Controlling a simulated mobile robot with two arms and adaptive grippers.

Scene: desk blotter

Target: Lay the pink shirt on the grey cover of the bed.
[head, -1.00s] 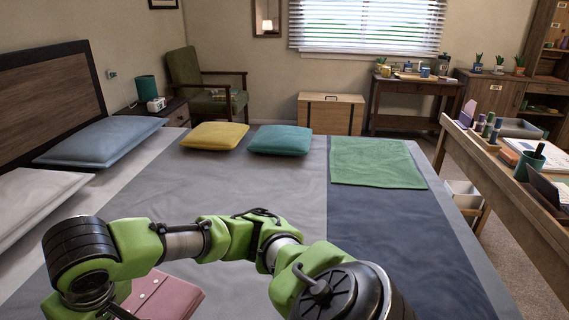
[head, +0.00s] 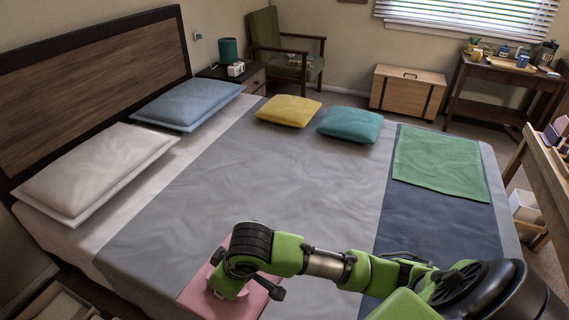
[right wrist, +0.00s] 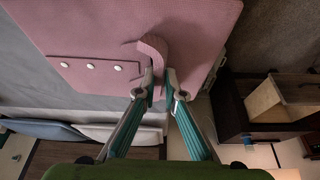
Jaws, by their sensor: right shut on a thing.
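The folded pink shirt (head: 196,291), with a row of pale buttons, is at the near edge of the bed in the head view, over the grey cover (head: 270,170). In the right wrist view the shirt (right wrist: 110,25) fills the upper part. My right gripper (right wrist: 160,88) is shut on a raised pink fold at the shirt's edge. In the head view my right wrist hides part of the shirt and the fingers. I cannot tell whether the shirt's underside touches the cover. My left gripper is not in view.
A yellow cushion (head: 288,110) and a teal cushion (head: 350,125) lie at the cover's far side. A green cloth (head: 440,162) lies on the dark blue strip (head: 440,225) at right. White (head: 95,170) and blue (head: 188,103) pillows lie by the headboard. The cover's middle is clear.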

